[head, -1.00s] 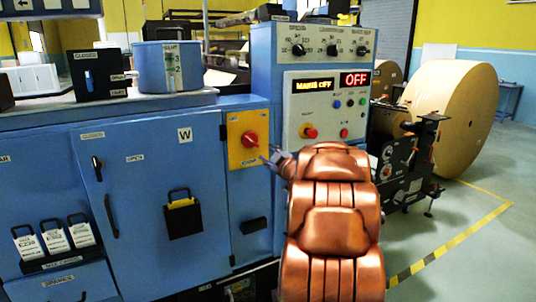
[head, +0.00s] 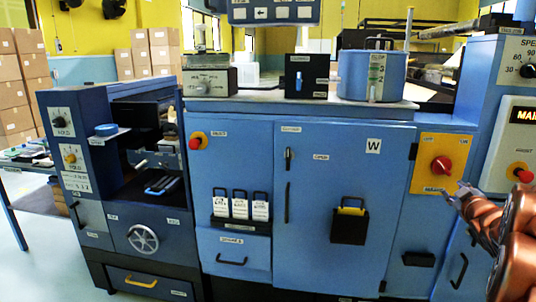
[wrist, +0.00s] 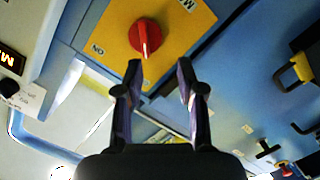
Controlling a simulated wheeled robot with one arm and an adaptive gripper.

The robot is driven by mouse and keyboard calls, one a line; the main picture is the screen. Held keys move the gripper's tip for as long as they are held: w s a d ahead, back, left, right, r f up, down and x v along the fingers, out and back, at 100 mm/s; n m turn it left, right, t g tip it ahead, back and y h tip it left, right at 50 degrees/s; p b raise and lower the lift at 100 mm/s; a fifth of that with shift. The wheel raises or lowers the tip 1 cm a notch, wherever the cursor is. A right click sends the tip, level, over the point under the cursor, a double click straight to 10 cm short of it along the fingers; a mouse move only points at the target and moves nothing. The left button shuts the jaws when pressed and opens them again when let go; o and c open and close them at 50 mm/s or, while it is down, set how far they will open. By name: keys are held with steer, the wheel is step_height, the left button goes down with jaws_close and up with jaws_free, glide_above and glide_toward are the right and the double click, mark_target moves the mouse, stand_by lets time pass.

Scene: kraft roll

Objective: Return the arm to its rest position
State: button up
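My copper-coloured arm enters at the right edge of the head view. My gripper (head: 464,194) is just below and right of the red rotary knob (head: 441,165) on its yellow plate. In the wrist view my gripper (wrist: 157,72) has its two dark fingers spread apart with nothing between them. The red knob (wrist: 145,37) shows beyond the fingertips and appears apart from them.
The blue cabinet (head: 345,200) with a W label fills the middle. A blue pot (head: 366,75) and a black box (head: 306,76) stand on its top. A dark blue machine with a handwheel (head: 143,239) stands at left, with cardboard boxes (head: 150,52) behind. Open floor shows at lower left.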

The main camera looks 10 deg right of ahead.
steer(key=s+a+f+m+g+y, duration=0.1)
steer(key=s+a+f+m+g, duration=0.1)
steer(key=s+a+f+g, duration=0.65)
steer(key=s+a+f+m+y, duration=0.15)
steer(key=s+a, duration=0.45)
steer(key=a, duration=0.8)
steer(key=s+a+f+m+g+y, duration=0.15)
steer(key=s+a+f+g, duration=0.45)
steer(key=a, duration=0.6)
steer(key=s+a+n+g+y, duration=0.1)
steer(key=s+a+g, duration=0.1)
steer(key=s+a, duration=0.5)
steer(key=s+a+g+y, duration=0.15)
steer(key=s+a, duration=0.25)
steer(key=s, duration=0.7)
step_height(320, 180, up, 15)
steer(key=w+t+p, duration=0.1)
steer(key=p, duration=1.3)
steer(key=shift+d, duration=0.15)
steer(key=shift+o, duration=0.2)
steer(key=shift+f, duration=0.15)
